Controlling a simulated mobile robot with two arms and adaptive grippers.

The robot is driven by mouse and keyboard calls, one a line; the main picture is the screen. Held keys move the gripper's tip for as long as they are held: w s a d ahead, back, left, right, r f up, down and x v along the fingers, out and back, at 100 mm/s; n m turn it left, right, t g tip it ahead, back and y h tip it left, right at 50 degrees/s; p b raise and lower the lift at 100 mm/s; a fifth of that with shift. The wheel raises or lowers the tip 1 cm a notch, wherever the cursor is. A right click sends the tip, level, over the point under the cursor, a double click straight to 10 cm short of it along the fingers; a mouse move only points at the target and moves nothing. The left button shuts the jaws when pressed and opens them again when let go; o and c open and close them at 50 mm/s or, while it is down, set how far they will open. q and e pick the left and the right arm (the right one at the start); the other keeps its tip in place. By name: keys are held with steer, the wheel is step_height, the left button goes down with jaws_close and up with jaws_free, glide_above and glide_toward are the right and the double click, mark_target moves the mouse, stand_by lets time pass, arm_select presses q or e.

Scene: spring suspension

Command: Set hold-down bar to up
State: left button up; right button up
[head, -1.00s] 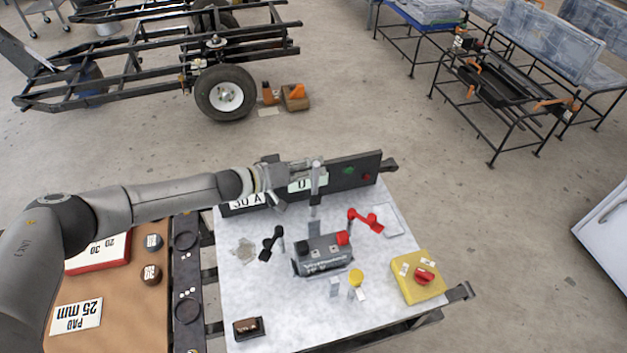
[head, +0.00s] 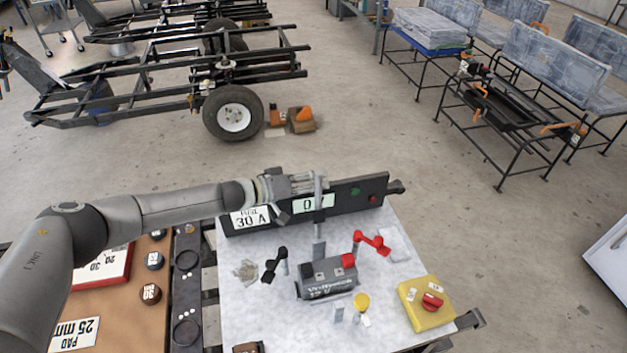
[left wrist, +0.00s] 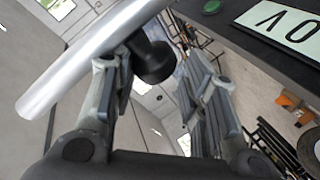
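The hold-down bar, which I take to be the upright grey bar (head: 319,205), stands behind the grey battery (head: 328,284), in front of the dark meter panel. My left gripper (head: 312,186) is at the bar's upper part, from the left. In the left wrist view, a silver rod (left wrist: 75,62) crosses the upper left, close against the left fingertip. A black knob (left wrist: 152,62) shows beyond the gap between the fingers. The left gripper's fingers (left wrist: 155,85) are apart, with no clear grip on the rod. My right gripper is in neither view.
The dark panel (head: 355,192) with its "0" display stands at the table's back. A black clamp (head: 273,264), a red clamp (head: 371,242) and a yellow box (head: 426,303) surround the battery. A brown board lies at left.

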arm_select(q)
steer(key=shift+o, duration=0.9)
steer(key=shift+s+a+f, duration=0.1)
steer(key=shift+s+f, duration=0.2)
steer(key=shift+f, duration=0.6)
steer(key=shift+s, duration=0.1)
steer(key=r+v, duration=0.1)
steer(key=v, duration=1)
steer(key=shift+a+r, duration=0.2)
steer(key=shift+a, duration=0.1)
steer(key=shift+a, duration=0.1)
